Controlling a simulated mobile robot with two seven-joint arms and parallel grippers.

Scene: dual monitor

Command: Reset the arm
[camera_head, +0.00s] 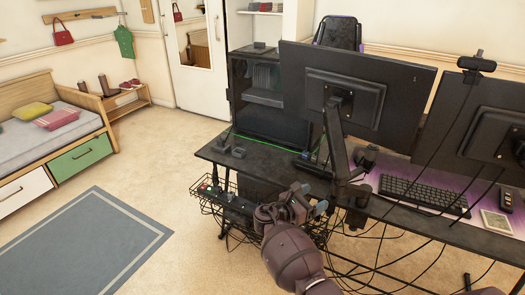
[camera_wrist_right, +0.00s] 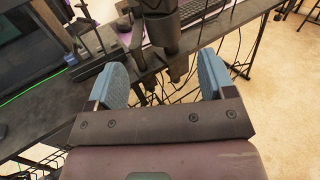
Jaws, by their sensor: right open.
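My right arm comes in at the bottom of the head view, and its gripper (camera_head: 306,203) is at the near edge of the dark desk (camera_head: 272,167). In the right wrist view the same gripper (camera_wrist_right: 165,82) shows its two blue fingers wide apart, with nothing between them. Behind the fingers are the monitor stand's dark clamp (camera_wrist_right: 170,30) and hanging cables. My left gripper is in neither view.
Two monitors (camera_head: 352,85) stand on the desk, with a keyboard (camera_head: 425,194) to the right. A wire cable basket (camera_head: 232,203) and loose cables hang under the desk edge near the gripper. Open floor with a blue rug (camera_head: 88,245) lies to the left, beside a bed (camera_head: 45,135).

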